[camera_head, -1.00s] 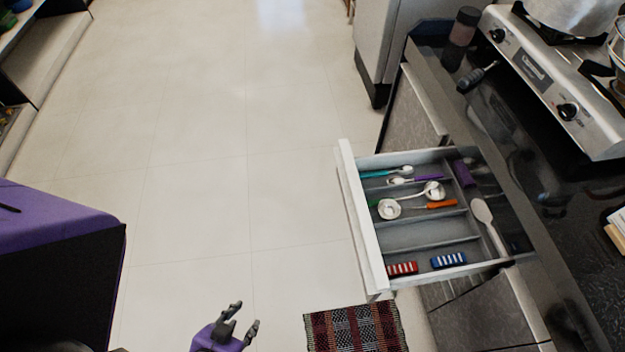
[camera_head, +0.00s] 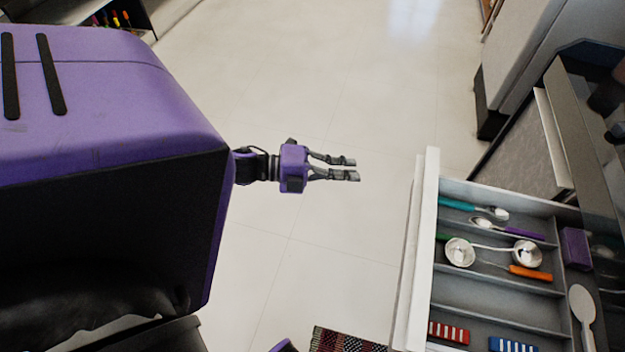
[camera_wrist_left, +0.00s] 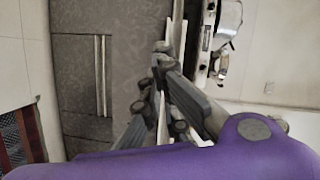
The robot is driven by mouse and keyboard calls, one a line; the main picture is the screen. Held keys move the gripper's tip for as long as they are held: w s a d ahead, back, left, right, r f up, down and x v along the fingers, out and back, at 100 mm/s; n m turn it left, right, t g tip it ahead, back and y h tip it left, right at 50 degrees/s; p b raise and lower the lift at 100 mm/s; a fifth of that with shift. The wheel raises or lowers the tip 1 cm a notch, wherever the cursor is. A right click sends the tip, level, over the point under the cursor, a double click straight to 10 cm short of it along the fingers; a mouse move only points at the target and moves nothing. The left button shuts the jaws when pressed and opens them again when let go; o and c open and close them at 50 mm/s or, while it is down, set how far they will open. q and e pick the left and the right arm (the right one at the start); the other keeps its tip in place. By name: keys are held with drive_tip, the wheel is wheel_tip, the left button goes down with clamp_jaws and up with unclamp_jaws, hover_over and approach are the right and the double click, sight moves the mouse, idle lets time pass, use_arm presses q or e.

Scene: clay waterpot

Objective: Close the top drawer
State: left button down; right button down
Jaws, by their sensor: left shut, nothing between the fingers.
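The top drawer (camera_head: 421,250) is pulled out from the counter on the right, and its white front faces left. Spoons, measuring cups and other utensils lie in its compartments. My left gripper (camera_head: 357,169) is shut and empty, its fingers pointing right toward the drawer front. A gap of floor shows between the fingertips and the front in the head view. In the left wrist view the fingers (camera_wrist_left: 160,65) overlap a thin white vertical edge; contact cannot be told. My right gripper is not in view.
A striped mat (camera_head: 345,341) lies on the floor at the bottom. A dark counter (camera_head: 590,130) runs along the right. The wrist view shows the patterned cabinet front (camera_wrist_left: 75,75) with a handle.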

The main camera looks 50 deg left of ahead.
use_arm(q)
drive_tip(key=s+d+r+m+g+h, duration=0.3)
drive_tip(key=s+m+h, duration=0.1)
drive_tip(key=m, duration=0.2)
drive_tip(key=p, duration=0.2)
approach(423, 201)
drive_tip(key=shift+h, duration=0.4)
drive_tip(key=x, duration=0.6)
drive_tip(key=shift+w+d+f, duration=0.25)
drive_tip(key=shift+w+f, duration=0.15)
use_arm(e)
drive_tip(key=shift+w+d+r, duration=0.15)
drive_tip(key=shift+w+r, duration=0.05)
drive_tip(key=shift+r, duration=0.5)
use_arm(q)
drive_tip(key=shift+m, duration=0.3)
